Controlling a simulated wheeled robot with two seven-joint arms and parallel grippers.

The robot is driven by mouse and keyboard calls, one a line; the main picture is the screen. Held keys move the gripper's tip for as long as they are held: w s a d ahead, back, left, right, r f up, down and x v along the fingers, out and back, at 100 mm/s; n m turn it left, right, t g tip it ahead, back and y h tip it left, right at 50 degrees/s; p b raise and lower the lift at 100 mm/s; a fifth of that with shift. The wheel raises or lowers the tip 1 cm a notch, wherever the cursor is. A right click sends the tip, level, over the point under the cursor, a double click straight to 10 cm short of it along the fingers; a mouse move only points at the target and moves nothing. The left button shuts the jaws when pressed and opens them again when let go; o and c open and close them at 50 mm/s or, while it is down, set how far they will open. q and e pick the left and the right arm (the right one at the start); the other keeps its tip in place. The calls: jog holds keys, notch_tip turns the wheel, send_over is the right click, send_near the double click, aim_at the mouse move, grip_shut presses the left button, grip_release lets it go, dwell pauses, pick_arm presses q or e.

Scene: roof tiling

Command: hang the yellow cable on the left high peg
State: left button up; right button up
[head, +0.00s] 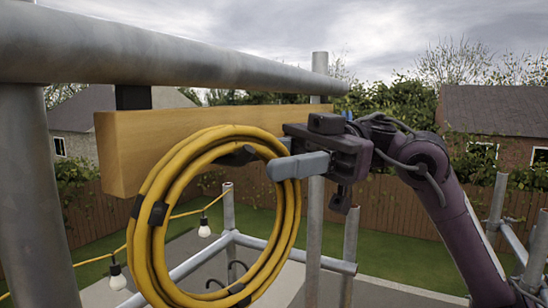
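The yellow cable (146,243) is a large round coil with black tape bands, hanging upright in front of the wooden beam. A dark, peg-like piece (238,157) shows inside the top of the coil, just under the upper strands. I cannot tell whether the cable rests on it. My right gripper (285,155) is at the coil's upper right, with one grey finger in front of the strands and the other behind. It appears shut on the cable. The other pegs cannot be made out. My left gripper is not in view.
The wooden beam (122,150) runs across below a thick grey scaffold pipe (160,50). A scaffold post (315,230) stands behind my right gripper. A string of bulbs (117,277) hangs at the lower left, close to the coil. Lower rails and a lawn lie beyond.

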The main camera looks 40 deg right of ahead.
jog(key=shift+o, duration=0.2)
dwell(0.3)
notch_tip(320, 180, up, 20)
jog(key=p, duration=0.8)
jog(key=shift+p, duration=0.3)
